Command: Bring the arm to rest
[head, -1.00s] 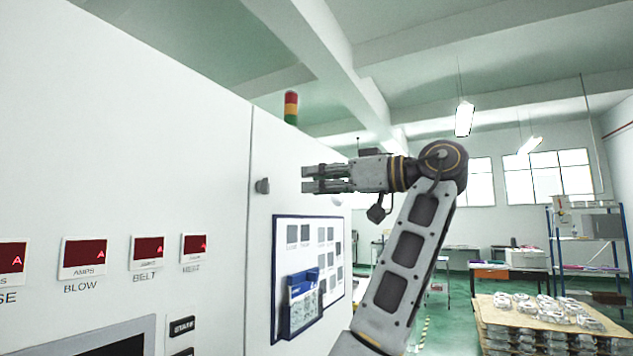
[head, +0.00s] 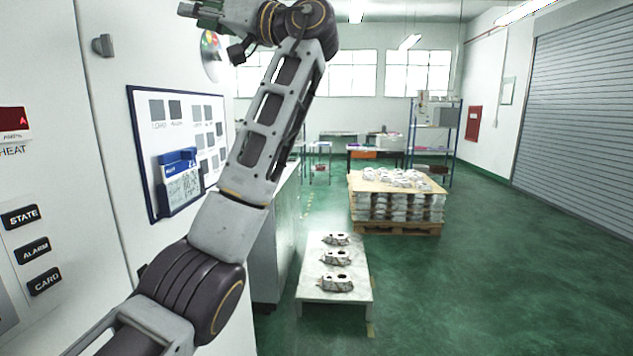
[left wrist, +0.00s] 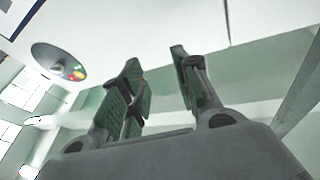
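My left arm rises from the bottom left of the head view, bends at the elbow and reaches up to the top edge. My left gripper (head: 190,10) is at the top left, pointing left, partly cut off by the frame. In the left wrist view its fingers (left wrist: 158,72) stand apart with nothing between them, against wall and ceiling. My right gripper is in neither view.
A white cabinet with a blue-framed board (head: 138,150) and a blue holder (head: 180,185) is behind my arm. A low white table (head: 320,296) bears three castings. A pallet (head: 400,228) stacked with castings stands farther back. The green floor at right is clear.

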